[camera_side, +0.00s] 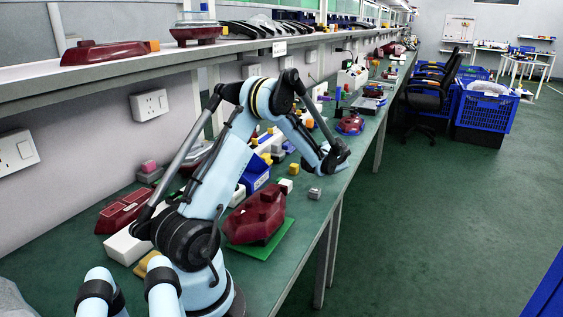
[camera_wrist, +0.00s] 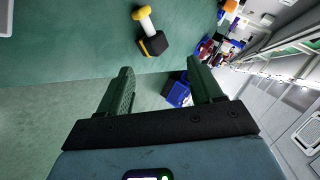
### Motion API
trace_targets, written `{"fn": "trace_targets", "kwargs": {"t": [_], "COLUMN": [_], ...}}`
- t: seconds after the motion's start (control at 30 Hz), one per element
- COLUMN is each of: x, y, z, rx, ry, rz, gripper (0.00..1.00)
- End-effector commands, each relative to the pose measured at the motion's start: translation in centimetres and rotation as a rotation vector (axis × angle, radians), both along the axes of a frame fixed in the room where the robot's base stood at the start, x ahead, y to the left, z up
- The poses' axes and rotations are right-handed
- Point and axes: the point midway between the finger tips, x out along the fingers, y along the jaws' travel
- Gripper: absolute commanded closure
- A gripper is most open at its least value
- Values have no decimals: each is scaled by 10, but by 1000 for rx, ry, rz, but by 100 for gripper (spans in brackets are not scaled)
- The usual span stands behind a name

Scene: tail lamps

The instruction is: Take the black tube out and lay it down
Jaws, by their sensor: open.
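I cannot pick out the black tube with certainty in either view. In the side view, my gripper (camera_side: 335,160) is above the bench near its front edge, too small there to show its jaws. In the wrist view, my gripper (camera_wrist: 160,76) has its two dark green fingers wide apart, with nothing between them. A small piece with a yellow knob, white stem and black-and-yellow base (camera_wrist: 153,42) lies on the green bench top beyond the fingers. A dark red lamp housing (camera_side: 257,213) rests on a green mat (camera_side: 272,243) in the side view.
A blue bin (camera_side: 257,178) stands on the bench behind my arm. Another red lamp (camera_side: 350,124) sits farther along. A shelf (camera_side: 120,72) runs above the bench.

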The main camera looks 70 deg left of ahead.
Motion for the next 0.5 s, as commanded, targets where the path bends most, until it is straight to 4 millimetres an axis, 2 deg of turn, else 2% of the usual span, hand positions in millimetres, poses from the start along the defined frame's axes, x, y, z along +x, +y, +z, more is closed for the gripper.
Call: {"fn": "trace_targets", "kwargs": {"t": [0.2,0.5], "x": [-13,-25], "y": [-28,-50], "z": [21,38], "rx": [0,-1], "ry": [0,0], "rz": [-2,1], "gripper": [35,35]}}
